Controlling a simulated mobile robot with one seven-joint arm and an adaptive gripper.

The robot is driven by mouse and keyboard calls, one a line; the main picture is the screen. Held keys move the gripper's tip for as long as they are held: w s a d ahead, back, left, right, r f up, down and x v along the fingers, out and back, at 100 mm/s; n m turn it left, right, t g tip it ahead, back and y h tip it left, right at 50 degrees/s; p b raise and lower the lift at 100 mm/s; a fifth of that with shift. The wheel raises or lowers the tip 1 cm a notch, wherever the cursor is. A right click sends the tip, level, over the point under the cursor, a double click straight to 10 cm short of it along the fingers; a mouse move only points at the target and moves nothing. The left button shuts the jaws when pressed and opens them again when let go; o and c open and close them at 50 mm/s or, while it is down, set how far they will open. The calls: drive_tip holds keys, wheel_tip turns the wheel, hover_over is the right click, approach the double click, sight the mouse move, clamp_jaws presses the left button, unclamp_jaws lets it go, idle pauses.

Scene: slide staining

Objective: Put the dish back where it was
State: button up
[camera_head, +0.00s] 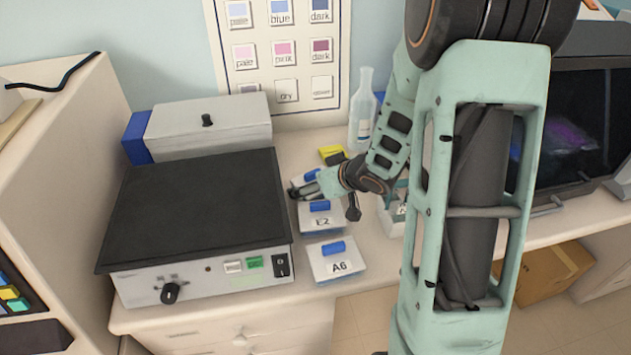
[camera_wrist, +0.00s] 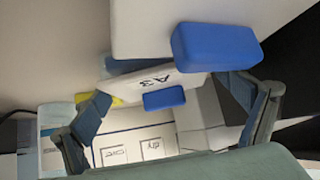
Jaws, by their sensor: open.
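Three white lidded dishes with blue handles stand in a column right of the black-topped unit. The front one is A6 (camera_head: 336,265), the middle one is E2 (camera_head: 321,222), and the rear one's blue handle (camera_head: 312,174) shows behind my gripper (camera_head: 301,190). My gripper is low, near the rear dish and E2. In the wrist view, a dish labelled A3 (camera_wrist: 150,78) lies between the spread fingers of my gripper (camera_wrist: 172,108). A closer dish with a large blue handle (camera_wrist: 215,47) is at the top, its label unseen. My gripper is open; no dish is visibly held.
The black-topped unit (camera_head: 195,210) with a knob and switches stands left of the dishes. Behind are a grey box (camera_head: 208,127), a clear bottle (camera_head: 362,110) and a yellow item (camera_head: 332,155). My arm covers part of the counter.

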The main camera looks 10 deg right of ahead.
drive_tip(key=shift+r, duration=0.25)
drive_tip(key=p+v, duration=0.4)
drive_tip(key=v, duration=0.7)
drive_tip(key=shift+s+r, duration=0.1)
drive_tip(key=shift+r, duration=0.1)
drive_tip(key=shift+s+d+r, duration=0.1)
drive_tip(key=shift+s+d, duration=0.05)
drive_tip(key=shift+s, duration=0.1)
drive_tip(key=shift+d, duration=0.1)
